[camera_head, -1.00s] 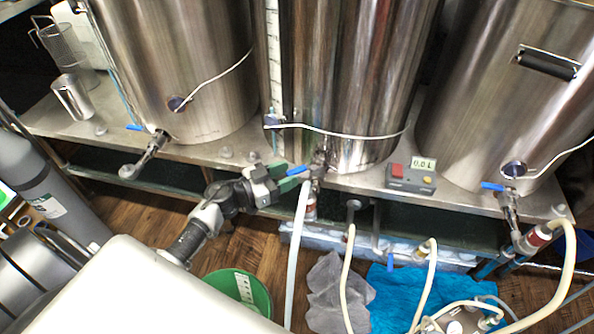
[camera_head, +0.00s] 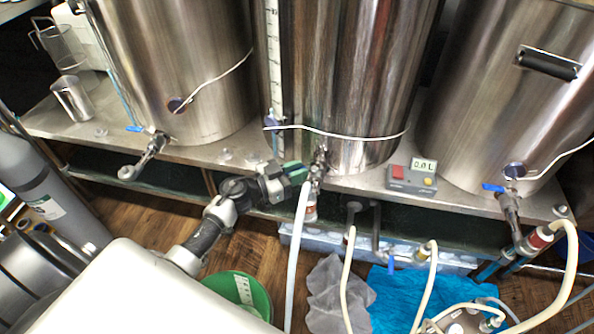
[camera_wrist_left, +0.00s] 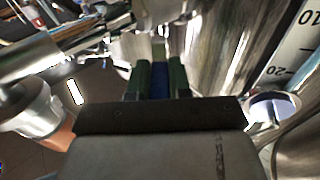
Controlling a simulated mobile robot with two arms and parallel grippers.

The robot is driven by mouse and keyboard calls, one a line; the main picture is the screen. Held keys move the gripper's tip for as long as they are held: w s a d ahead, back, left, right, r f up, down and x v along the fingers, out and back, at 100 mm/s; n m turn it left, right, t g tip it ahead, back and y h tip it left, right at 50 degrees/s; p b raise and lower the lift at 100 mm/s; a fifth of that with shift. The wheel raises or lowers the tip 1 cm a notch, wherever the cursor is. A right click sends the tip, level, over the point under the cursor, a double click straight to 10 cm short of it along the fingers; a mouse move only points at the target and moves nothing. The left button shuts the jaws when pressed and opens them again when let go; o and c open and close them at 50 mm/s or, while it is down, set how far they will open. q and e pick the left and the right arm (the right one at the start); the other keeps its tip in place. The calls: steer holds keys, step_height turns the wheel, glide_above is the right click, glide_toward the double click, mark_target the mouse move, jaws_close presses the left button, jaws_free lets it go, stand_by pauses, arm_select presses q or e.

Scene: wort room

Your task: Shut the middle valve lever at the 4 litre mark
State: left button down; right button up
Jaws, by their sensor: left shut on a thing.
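The middle steel kettle (camera_head: 345,85) has a valve (camera_head: 318,165) low on its front, with a pale hose (camera_head: 298,240) hanging from it. My left gripper (camera_head: 297,172) is at this valve, reaching in from the left. In the left wrist view, its green fingertips (camera_wrist_left: 160,82) are shut on the blue valve lever (camera_wrist_left: 160,80), one on each side. The lever is hidden by the gripper in the head view. My right gripper is not in view.
The left kettle's valve (camera_head: 150,155) and the right kettle's valve (camera_head: 508,205) have their own blue levers. A level scale (camera_head: 274,60) runs up the middle kettle's left side. A green bucket (camera_head: 240,293), hoses and a blue cloth (camera_head: 395,300) are below on the floor.

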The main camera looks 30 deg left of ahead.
arm_select(q)
steer(key=shift+w+a+m+g+h, duration=0.2)
steer(key=shift+m+g+h, duration=0.1)
steer(key=m+g+h+b, duration=0.1)
steer(key=g, duration=0.1)
steer(key=w+a+m+g+h+b, duration=0.1)
steer(key=m+g+h, duration=0.1)
steer(key=m+g+h+b, duration=0.1)
steer(key=shift+w+a+m+g+h, duration=0.3)
steer(key=shift+w+m+g+h, duration=0.1)
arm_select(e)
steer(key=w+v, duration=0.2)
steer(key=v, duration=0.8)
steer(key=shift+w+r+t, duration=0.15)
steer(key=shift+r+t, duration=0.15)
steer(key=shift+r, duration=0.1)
arm_select(q)
steer(key=c, duration=1)
jaws_free()
steer(key=shift+c, duration=0.2)
